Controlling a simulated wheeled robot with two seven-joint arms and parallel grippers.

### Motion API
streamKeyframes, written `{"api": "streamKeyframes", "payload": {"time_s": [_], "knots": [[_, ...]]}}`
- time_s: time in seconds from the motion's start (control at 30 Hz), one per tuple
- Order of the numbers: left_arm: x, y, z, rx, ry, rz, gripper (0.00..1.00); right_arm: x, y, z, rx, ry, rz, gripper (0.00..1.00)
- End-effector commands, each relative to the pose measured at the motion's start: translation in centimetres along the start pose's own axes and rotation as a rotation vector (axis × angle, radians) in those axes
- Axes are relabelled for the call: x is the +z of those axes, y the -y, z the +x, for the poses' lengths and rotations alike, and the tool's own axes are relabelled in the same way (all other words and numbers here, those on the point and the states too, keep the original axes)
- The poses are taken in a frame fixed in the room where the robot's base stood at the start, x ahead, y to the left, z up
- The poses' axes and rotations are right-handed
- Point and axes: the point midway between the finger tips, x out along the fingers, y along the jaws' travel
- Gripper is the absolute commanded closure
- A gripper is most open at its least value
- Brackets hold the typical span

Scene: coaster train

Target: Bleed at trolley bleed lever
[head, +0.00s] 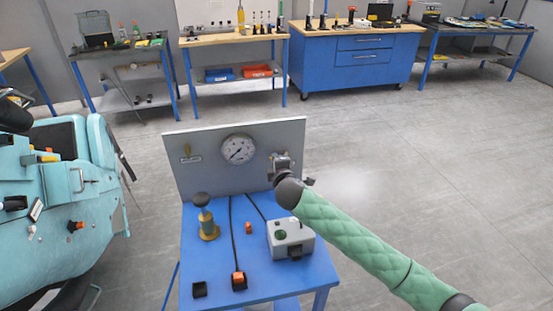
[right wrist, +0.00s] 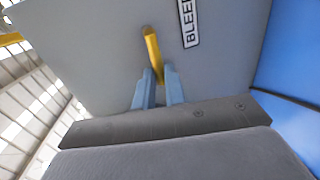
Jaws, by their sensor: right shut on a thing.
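The grey trolley panel (head: 190,180) stands upright on the blue trolley top (head: 260,285). My right gripper (head: 281,165) is at the right part of the panel. In the right wrist view my right gripper (right wrist: 159,88) is shut on the yellow bleed lever (right wrist: 152,48), its two blue-grey fingers on either side of it. The lever stands beside a label (right wrist: 188,22) whose visible letters begin "BLEE". In the head view the gripper hides the lever. A faint white haze shows right of the gripper. My left gripper is not in view.
A round gauge (head: 238,149) and another yellow lever (head: 186,150) are on the panel. A brass-based plunger (head: 208,225), grey box (head: 291,240) and orange-black connector (head: 239,281) sit on the trolley. A teal train car (head: 85,225) stands left. Floor at right is clear.

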Motion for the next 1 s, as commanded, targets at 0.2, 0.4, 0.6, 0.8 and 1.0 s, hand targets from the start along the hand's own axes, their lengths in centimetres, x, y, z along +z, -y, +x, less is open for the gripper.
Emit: {"api": "streamKeyframes", "payload": {"time_s": [0.2, 0.4, 0.6, 0.8, 1.0], "knots": [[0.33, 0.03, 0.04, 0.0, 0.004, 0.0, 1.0, -0.06, 0.24, 0.03, -0.001, 0.007, -0.036, 1.0], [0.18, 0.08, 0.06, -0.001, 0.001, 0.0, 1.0, -0.06, 0.31, 0.04, -0.002, 0.008, -0.043, 1.0], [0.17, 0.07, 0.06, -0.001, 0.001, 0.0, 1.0, -0.06, 0.33, 0.03, -0.002, 0.008, -0.042, 1.0], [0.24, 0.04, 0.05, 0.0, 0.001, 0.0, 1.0, -0.04, 0.3, 0.03, -0.001, 0.008, -0.041, 0.66], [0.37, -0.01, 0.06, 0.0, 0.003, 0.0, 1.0, -0.03, 0.27, 0.01, -0.001, 0.008, -0.041, 0.66]]}}
